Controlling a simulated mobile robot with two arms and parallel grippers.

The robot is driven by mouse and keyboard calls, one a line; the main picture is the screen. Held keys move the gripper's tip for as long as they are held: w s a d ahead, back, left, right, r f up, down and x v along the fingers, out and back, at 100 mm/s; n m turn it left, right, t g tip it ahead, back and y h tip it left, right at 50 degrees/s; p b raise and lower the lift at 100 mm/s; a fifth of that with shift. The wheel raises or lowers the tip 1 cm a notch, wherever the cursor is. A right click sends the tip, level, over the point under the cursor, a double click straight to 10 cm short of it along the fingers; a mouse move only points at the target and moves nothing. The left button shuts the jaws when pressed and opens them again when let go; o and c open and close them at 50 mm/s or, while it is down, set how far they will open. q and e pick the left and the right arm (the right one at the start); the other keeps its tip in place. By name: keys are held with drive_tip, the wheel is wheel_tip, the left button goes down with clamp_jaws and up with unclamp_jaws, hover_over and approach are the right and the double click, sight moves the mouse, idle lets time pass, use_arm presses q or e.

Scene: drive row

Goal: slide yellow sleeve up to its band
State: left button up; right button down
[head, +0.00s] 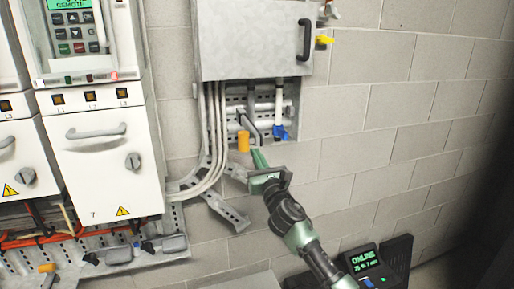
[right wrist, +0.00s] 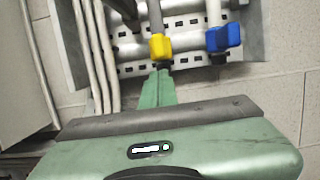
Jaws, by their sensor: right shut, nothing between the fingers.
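The yellow sleeve (head: 243,141) is a short yellow-orange cylinder below the grey wall box. A yellow piece, apparently the same sleeve (right wrist: 159,47), sits around a dark line in the right wrist view. I cannot make out its band. My right gripper (head: 257,153) is shut and empty, its green fingers pointing up just right of and below the sleeve. In the right wrist view the fingertips (right wrist: 163,74) are just under the sleeve; whether they touch it I cannot tell. My left gripper is not in view.
A blue fitting (head: 280,132) is close to the right of the sleeve, also in the right wrist view (right wrist: 223,37). The grey box (head: 250,40) overhangs above. Pale conduits (head: 212,130) run on the left, beside a white cabinet (head: 100,150). Bare block wall (head: 390,130) lies right.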

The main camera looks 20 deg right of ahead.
drive_tip(key=shift+s+r, duration=0.1)
drive_tip(key=shift+r, duration=0.45)
drive_tip(key=shift+f, duration=0.1)
wheel_tip(320, 180, up, 4)
drive_tip(key=p, duration=0.4)
drive_tip(key=shift+r, duration=0.2)
drive_tip(key=shift+f, duration=0.1)
